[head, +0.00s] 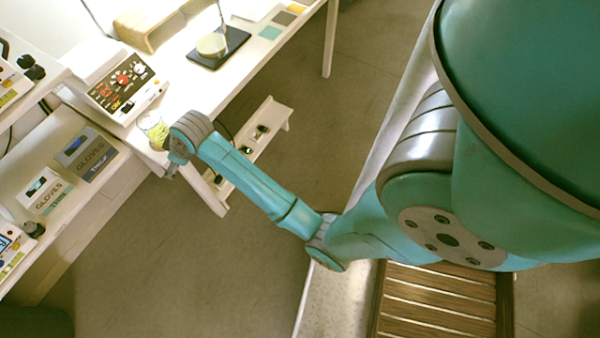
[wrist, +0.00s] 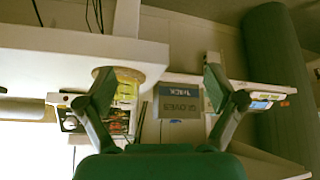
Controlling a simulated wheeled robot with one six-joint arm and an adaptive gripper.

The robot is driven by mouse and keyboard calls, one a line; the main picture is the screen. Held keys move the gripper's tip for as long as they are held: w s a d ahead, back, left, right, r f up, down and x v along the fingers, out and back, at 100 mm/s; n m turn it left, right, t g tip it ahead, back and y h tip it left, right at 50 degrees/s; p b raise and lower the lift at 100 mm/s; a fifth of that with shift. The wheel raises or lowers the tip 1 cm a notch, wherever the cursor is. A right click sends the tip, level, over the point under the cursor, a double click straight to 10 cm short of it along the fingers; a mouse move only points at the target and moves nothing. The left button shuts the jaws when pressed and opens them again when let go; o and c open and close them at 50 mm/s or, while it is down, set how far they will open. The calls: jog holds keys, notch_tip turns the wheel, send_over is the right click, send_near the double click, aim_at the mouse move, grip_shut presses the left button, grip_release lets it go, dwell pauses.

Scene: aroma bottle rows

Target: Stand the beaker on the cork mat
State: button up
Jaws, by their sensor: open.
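The beaker (head: 154,131) is clear glass with yellow-green contents, at the near corner of the white table, left of my gripper in the head view. In the wrist view, which looks upside down, the beaker (wrist: 127,89) is partly hidden behind the left finger. Its base meets the tan round cork mat (wrist: 150,69), so it appears to stand upright on it. The mat lies at the table's edge. My gripper (wrist: 158,84) is open, with nothing between its fingers. In the head view my wrist partly covers the beaker's surroundings.
A device with a dark panel and knobs (head: 122,86) stands on the table behind the beaker. Glove boxes (head: 88,153) sit on the shelf at left. A lamp base (head: 218,46) stands farther along the table. Open floor (head: 190,270) lies in front.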

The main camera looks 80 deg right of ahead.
jog(key=s+a+f+t, duration=0.15)
jog(key=s+a, duration=0.25)
jog(key=s, duration=0.4)
jog(key=s+a+f+t+h, duration=0.1)
jog(key=s+a+f, duration=0.15)
jog(key=s, duration=0.45)
jog(key=s+a+f+t, duration=0.15)
jog(key=s+a, duration=0.25)
jog(key=s, duration=0.4)
jog(key=s+a+r+t, duration=0.2)
jog(key=s+r, duration=0.6)
jog(key=s, duration=0.1)
jog(key=s+a+r+t+y, duration=0.1)
jog(key=s+a+r+t, duration=0.1)
jog(key=s+r, duration=0.6)
jog(key=shift+v, duration=0.95)
jog(key=shift+r, duration=0.1)
